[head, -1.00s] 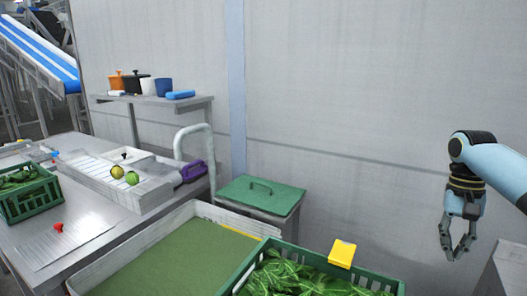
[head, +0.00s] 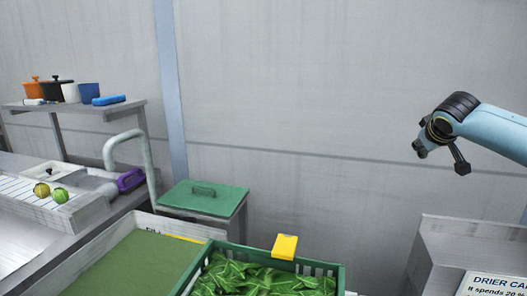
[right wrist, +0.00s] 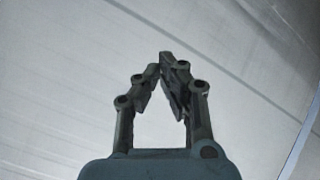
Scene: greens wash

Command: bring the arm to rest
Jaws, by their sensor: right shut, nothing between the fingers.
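My right gripper (head: 440,155) is at the right of the head view, raised in front of the grey wall and well clear of the crate and bins below. It is seen partly end-on there. In the right wrist view its two fingers (right wrist: 163,85) come together at the tips with nothing between them, against a pale grey surface. My left gripper is in neither current view.
A green crate of leafy greens (head: 341,282) with a yellow block (head: 285,246) on its rim stands at the bottom. A grey cabinet (head: 440,235) with a sign is at lower right. Open air surrounds the gripper.

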